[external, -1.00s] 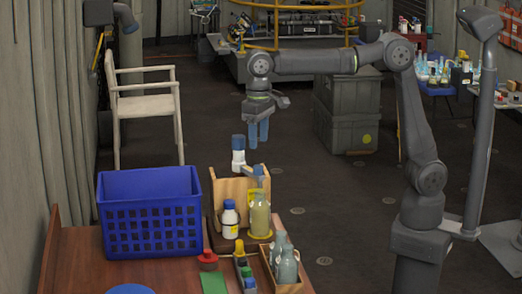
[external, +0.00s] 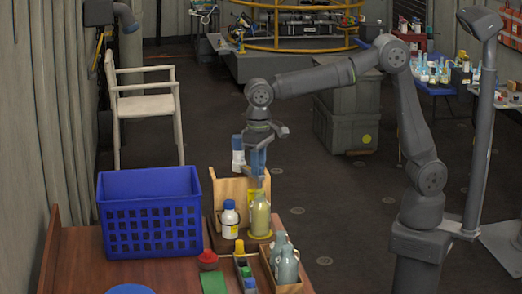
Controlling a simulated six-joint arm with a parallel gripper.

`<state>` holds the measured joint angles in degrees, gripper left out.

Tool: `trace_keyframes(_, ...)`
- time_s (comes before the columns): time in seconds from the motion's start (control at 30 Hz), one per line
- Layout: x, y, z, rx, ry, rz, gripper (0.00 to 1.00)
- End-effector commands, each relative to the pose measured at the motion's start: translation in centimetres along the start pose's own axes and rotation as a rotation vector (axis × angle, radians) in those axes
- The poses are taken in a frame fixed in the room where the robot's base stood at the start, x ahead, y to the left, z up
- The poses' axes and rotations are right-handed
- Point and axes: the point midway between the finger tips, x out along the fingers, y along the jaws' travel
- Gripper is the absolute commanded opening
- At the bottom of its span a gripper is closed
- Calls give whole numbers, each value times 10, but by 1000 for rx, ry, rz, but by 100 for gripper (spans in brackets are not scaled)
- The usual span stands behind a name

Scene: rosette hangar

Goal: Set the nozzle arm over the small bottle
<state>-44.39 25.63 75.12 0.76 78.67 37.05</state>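The nozzle arm (external: 254,179) sits above the wooden stand (external: 230,190), mostly hidden behind my gripper, beside an upright white cylinder with a blue top (external: 238,156). My gripper (external: 258,170) points down with its blue fingers at the nozzle arm. Whether they are closed on it cannot be told. Below stand a white bottle with a blue cap and yellow label (external: 230,220) and, to its right, a yellow-green glass bottle (external: 260,216) on a yellow disc. The nozzle arm is roughly above the yellow-green bottle. Which bottle is the small one is unclear.
A blue crate (external: 150,212) stands left of the stand on the brown table (external: 180,275). In front are a wooden box (external: 292,287) with grey bottles, a red knob-like object (external: 208,260), a green mat (external: 214,283) and small coloured containers (external: 244,275).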

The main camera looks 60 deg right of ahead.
Motion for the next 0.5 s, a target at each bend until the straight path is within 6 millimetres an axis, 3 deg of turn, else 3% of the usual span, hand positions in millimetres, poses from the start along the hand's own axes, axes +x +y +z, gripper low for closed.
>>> trace_keyframes(0.03,0,0,0,0,0,0,9)
trace_keyframes(0.1,0,0,0,0,0,0,0)
trace_keyframes(0.5,0,-5,-3,56,1,-1,0)
